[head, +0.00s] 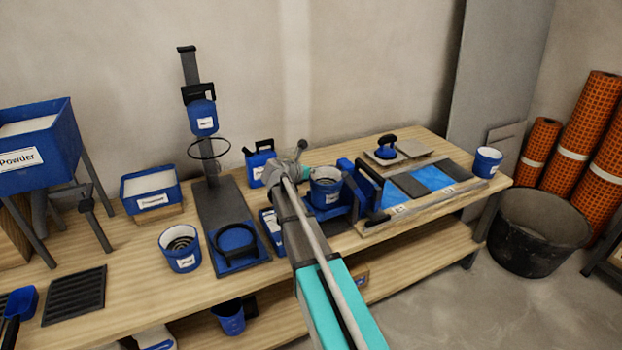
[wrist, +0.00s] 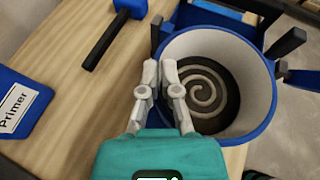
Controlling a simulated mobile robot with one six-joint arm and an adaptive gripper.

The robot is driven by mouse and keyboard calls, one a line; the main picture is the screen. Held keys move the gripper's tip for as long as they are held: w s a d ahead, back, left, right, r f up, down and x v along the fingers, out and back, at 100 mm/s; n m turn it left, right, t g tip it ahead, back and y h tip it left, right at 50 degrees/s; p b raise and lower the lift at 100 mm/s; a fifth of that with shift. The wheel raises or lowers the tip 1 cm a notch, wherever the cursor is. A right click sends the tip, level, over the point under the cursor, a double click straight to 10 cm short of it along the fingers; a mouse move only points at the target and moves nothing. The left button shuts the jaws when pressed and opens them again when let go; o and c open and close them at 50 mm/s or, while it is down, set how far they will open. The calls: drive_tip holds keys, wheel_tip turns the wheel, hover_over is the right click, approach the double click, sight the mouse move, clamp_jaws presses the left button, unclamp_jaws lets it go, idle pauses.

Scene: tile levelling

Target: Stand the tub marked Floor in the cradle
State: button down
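A blue tub with a pale inside (head: 326,188) is at the middle of the bench, at the end of my arm. In the wrist view the tub (wrist: 262,75) holds dark material with a pale spiral. My gripper (wrist: 160,64) is at its left rim, fingers close together with the wall between them. A blue stand with dark-tipped posts, apparently the cradle (head: 344,208), is around and beside this tub; I cannot tell whether it rests fully in it. Its label is too small to read. A similar tub (head: 180,262) stands further left, its label also unreadable.
A blue jug marked Primer (wrist: 22,103) is left of my gripper. A stand with a black ring (head: 209,149), a blue Powder hopper (head: 38,160) and a shallow bin (head: 150,200) are left. A tile panel (head: 425,180) and another tub (head: 487,163) are right.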

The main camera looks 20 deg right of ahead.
drive_tip(key=shift+f, duration=0.5)
drive_tip(key=c, duration=0.8)
unclamp_jaws()
drive_tip(key=p+v, duration=0.4)
drive_tip(key=v, duration=0.8)
